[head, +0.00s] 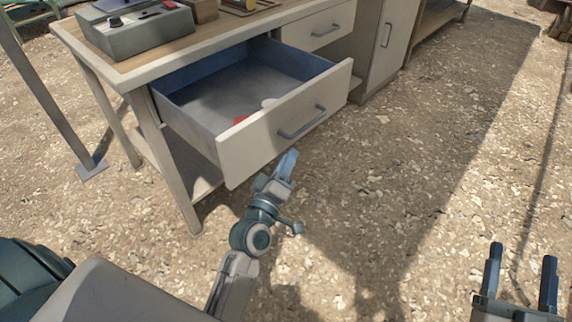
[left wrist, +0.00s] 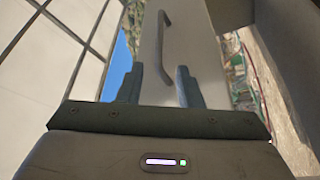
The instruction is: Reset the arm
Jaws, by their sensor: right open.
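My left gripper (head: 286,165) is in front of the open drawer (head: 262,138), just below its front panel. In the left wrist view its two fingers (left wrist: 160,88) stand apart with nothing between them. The drawer's grey handle (head: 302,122) is clear of the fingers; it also shows in the left wrist view (left wrist: 168,45), beyond the fingertips. My right gripper (head: 521,272) is at the lower right, open and empty above the gravel, with its two dark fingers apart.
The workbench (head: 130,68) carries a grey box with controls (head: 140,30). A red item (head: 240,119) and a white item (head: 268,102) lie in the drawer. A shut upper drawer (head: 318,30) and a cabinet door (head: 388,40) are behind. Gravel to the right is clear.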

